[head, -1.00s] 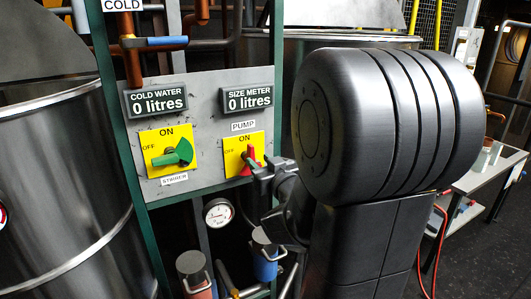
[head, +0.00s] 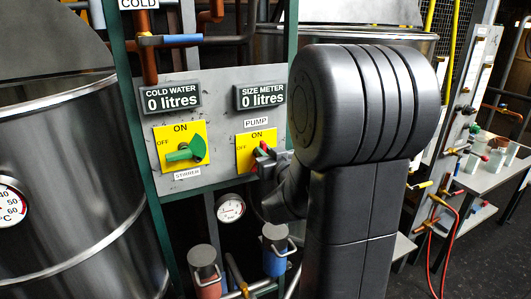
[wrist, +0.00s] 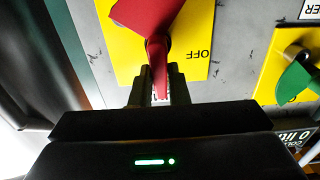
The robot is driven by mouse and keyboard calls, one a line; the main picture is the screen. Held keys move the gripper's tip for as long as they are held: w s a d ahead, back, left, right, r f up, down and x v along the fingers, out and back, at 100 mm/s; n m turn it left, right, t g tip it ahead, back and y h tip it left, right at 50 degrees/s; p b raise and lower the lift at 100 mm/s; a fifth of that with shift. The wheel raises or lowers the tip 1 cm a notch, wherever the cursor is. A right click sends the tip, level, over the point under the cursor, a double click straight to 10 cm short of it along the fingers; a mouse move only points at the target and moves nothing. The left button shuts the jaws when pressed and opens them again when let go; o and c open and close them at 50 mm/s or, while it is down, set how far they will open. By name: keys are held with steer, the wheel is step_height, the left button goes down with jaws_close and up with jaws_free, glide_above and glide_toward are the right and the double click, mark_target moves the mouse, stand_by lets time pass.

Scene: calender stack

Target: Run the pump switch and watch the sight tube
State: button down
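The red pump switch (wrist: 158,20) on its yellow plate fills the top of the wrist view. In the head view, the yellow pump plate (head: 243,153) sits below the PUMP label, and my arm partly covers it. My gripper (wrist: 159,92) has one finger on each side of the switch's narrow lever end, with almost no gap. It appears closed on it. In the head view, my gripper (head: 265,165) is at the right of the plate, its tips partly hidden. The size meter (head: 262,96) reads 0 litres. I cannot identify the sight tube with certainty.
The green stirrer switch (head: 187,151) is just left of the pump plate. The cold water display (head: 171,98) reads 0 litres. A steel tank (head: 65,190) stands left. A pressure gauge (head: 230,208) and filters hang below. A bench (head: 480,180) with cups is right.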

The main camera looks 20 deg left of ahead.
steer(key=shift+f+b, duration=0.15)
steer(key=shift+b, duration=0.25)
steer(key=n+b, duration=0.1)
steer(key=b, duration=0.1)
steer(key=n+b, duration=0.2)
steer(key=b, duration=0.1)
steer(key=n+b, duration=0.1)
steer(key=b, duration=0.1)
steer(key=shift+s+a+f+b, duration=0.3)
steer(key=shift+s+f+b, duration=0.05)
steer(key=shift+f+b, duration=0.05)
steer(key=n+b, duration=0.2)
steer(key=b, duration=0.1)
steer(key=n+b, duration=0.2)
steer(key=b, duration=0.1)
steer(key=s+n+b, duration=0.1)
steer(key=n+b, duration=0.1)
steer(key=shift+a+f+n+b, duration=0.35)
steer(key=shift+n+b, duration=0.05)
steer(key=n+b, duration=0.4)
steer(key=shift+s+a+f, duration=0.1)
steer(key=shift+f, duration=0.25)
steer(key=shift+f+n+b, duration=0.15)
steer(key=shift+n+b, duration=1)
steer(key=shift+n, duration=0.45)
steer(key=shift+a, duration=0.1)
